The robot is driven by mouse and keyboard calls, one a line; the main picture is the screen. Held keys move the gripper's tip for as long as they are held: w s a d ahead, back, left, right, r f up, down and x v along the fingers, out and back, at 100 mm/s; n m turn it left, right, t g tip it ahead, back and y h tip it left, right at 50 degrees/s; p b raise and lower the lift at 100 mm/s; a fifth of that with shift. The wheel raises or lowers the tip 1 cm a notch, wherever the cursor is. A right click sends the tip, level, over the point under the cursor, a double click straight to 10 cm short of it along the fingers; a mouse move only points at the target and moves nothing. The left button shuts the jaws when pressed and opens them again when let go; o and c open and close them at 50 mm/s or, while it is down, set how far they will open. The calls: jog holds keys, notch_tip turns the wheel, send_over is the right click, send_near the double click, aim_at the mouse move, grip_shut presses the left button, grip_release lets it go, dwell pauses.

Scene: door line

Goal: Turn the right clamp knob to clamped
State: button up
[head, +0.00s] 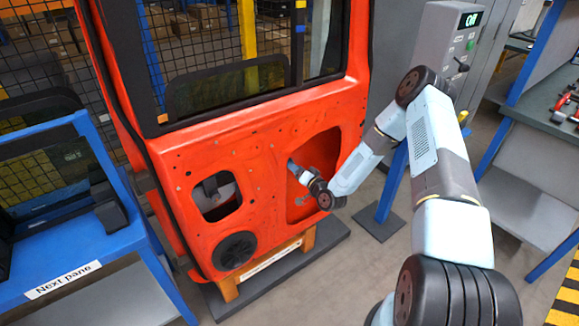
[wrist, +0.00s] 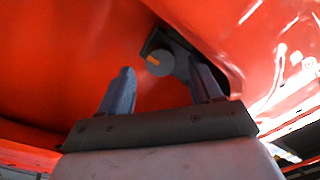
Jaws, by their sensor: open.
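The right clamp knob (wrist: 161,64) is a grey round knob with a short orange mark, on a dark mount inside the red door in the wrist view. The mark lies near level in that picture. My gripper (wrist: 158,68) is open, one finger on each side of the knob. I cannot tell whether either finger touches it. In the head view my arm reaches into the large right opening (head: 322,150) of the red door (head: 260,150). The fingertips and the knob cannot be made out there.
The opening's edge lies close around my wrist. A blue rack (head: 150,235) labelled "Next pane" stands left of the door. A grey control box (head: 440,45) with a lit display stands at the right, behind my arm. A workbench (head: 520,140) is at far right.

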jog(key=v, duration=1.1)
